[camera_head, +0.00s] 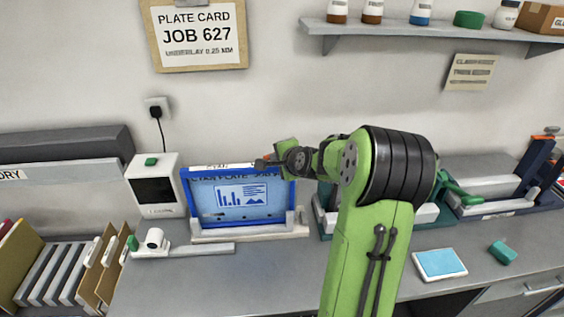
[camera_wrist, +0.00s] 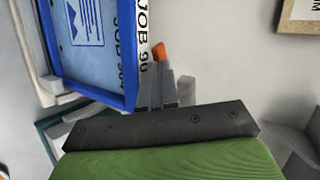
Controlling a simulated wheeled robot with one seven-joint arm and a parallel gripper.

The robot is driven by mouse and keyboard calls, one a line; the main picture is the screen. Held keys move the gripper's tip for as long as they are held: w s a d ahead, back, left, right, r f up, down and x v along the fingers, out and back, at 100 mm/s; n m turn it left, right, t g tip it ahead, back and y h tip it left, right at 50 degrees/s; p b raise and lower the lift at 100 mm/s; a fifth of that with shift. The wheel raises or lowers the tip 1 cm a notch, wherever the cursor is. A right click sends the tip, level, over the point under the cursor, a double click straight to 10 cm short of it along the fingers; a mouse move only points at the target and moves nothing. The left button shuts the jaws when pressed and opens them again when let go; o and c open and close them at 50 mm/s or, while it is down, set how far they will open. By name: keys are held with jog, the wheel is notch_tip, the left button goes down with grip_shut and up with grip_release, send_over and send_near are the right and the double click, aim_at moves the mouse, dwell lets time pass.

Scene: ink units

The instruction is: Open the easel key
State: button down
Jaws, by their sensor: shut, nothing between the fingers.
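The easel (camera_head: 250,234) stands on the bench with a blue-framed plate (camera_head: 239,219) upright on it. The plate shows a chart drawing and lettering. In the wrist view the plate (camera_wrist: 87,50) fills the upper left, with a white label strip at its edge reading "JOB 96". A small orange piece (camera_wrist: 159,52) shows at my fingertips, by that strip; I cannot tell whether it is the easel key or whether it touches the fingers. My gripper (camera_head: 262,163) is shut and empty at the plate's upper right corner; it also shows in the wrist view (camera_wrist: 167,78).
A white device (camera_head: 154,197) with a dark screen stands left of the easel. A teal-based unit (camera_head: 326,222) stands close on the right, partly behind my arm. A blue pad (camera_head: 439,264) and a green block (camera_head: 502,253) lie at the right. A shelf (camera_head: 440,33) hangs above.

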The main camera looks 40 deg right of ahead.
jog(key=shift+w+a+f+h, duration=0.1)
jog(key=shift+w+a+h, duration=0.1)
jog(key=shift+w+h, duration=0.1)
jog(key=m+h, duration=0.1)
jog(key=m+g+h+b, duration=0.1)
jog(key=shift+w+m, duration=0.3)
jog(key=shift+m, duration=0.1)
jog(key=shift+w+a+h, duration=0.1)
jog(key=shift+w+h, duration=0.05)
jog(key=shift+h, duration=0.15)
jog(key=shift+d+b, duration=0.25)
jog(key=shift+b, duration=0.15)
jog(key=shift+w+a, duration=0.15)
